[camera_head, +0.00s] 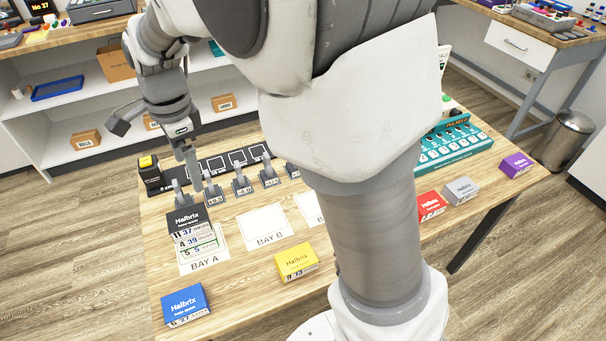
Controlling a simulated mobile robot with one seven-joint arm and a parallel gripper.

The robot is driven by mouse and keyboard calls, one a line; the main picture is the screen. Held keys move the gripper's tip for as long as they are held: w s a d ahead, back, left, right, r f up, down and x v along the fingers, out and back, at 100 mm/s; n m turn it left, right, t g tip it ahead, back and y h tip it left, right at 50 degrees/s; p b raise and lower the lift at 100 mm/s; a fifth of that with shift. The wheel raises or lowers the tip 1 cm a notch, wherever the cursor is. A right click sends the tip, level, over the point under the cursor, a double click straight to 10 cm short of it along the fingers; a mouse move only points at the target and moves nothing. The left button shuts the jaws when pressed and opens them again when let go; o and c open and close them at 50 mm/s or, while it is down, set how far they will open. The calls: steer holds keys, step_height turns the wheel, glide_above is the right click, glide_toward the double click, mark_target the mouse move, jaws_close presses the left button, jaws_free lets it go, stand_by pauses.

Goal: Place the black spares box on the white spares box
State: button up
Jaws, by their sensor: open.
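The black spares box (186,219) lies on top of a short stack in BAY A, its dark lid facing up. Below its front edge, further labelled box fronts (199,243) show; their lids are covered, so I cannot tell their colours for sure. No separate white spares box shows elsewhere; my arm hides part of the table. My gripper (196,188) points down at the back edge of the black box, fingers apart. I cannot tell whether the fingers touch the box.
A blue box (185,304) and a yellow box (297,261) lie at the table's front. BAY B (265,228) is empty. Grey levers (241,185) stand in a row behind the bays. Red (431,205), grey (461,190) and purple (517,164) boxes lie to the right.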

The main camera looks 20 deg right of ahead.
steer(key=s+d+r+n+t, duration=0.2)
steer(key=s+d+r+n, duration=0.2)
steer(key=s+d+n, duration=0.3)
steer(key=s+d+r+n+t, duration=0.3)
steer(key=s+d+n, duration=0.4)
steer(key=s+d, duration=0.3)
steer(key=shift+s+d+r+n+h, duration=0.15)
steer(key=shift+s+r+n+h, duration=0.25)
steer(key=shift+s, duration=0.55)
steer(key=shift+r, duration=0.2)
